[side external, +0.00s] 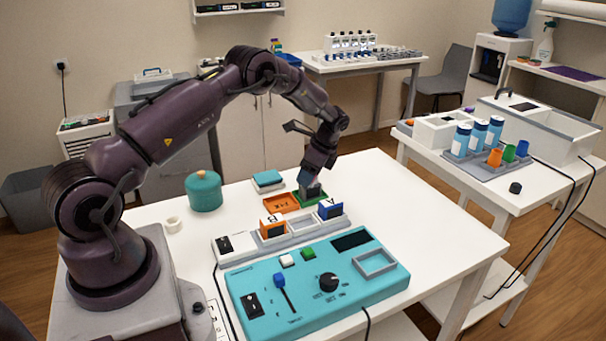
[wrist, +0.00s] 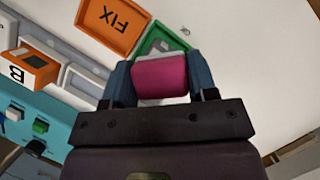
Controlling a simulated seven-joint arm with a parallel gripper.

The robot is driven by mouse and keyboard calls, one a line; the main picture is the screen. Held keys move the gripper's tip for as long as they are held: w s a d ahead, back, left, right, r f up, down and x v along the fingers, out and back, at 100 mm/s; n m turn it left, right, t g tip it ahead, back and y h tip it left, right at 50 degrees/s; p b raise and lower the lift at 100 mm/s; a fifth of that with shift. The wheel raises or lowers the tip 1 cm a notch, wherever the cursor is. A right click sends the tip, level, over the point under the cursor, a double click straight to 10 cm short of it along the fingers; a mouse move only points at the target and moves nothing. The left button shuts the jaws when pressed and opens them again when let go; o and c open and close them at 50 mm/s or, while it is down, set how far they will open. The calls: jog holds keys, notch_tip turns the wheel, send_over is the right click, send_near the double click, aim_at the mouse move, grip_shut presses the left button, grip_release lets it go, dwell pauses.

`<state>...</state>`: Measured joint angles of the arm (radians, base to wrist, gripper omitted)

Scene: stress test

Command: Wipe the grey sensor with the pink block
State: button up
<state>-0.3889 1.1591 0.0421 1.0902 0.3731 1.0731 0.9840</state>
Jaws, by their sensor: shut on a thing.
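My gripper (wrist: 160,82) has blue fingers shut on the pink block (wrist: 160,76), seen in the wrist view. In the side view my gripper (side external: 311,188) is low over the green tray (side external: 320,201), which also shows in the wrist view (wrist: 166,34). A pale grey piece (wrist: 150,57) shows at the edge of the pink block, over the green tray. It may be the grey sensor, but most of it is hidden, and I cannot tell whether the block touches it. The pink block cannot be made out in the side view.
An orange tray marked FIX (side external: 281,203) adjoins the green tray. A grey slotted rack holds orange block B (side external: 272,229) and blue block A (side external: 330,209). A teal control panel (side external: 330,305) lies in front. A teal pot (side external: 204,192) stands left. The table's right side is clear.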

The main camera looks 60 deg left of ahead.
jog(key=w, duration=0.3)
jog(key=shift+w, duration=0.15)
jog(key=shift+w+r, duration=0.15)
notch_tip(320, 180, up, 8)
dwell(0.4)
dwell(0.4)
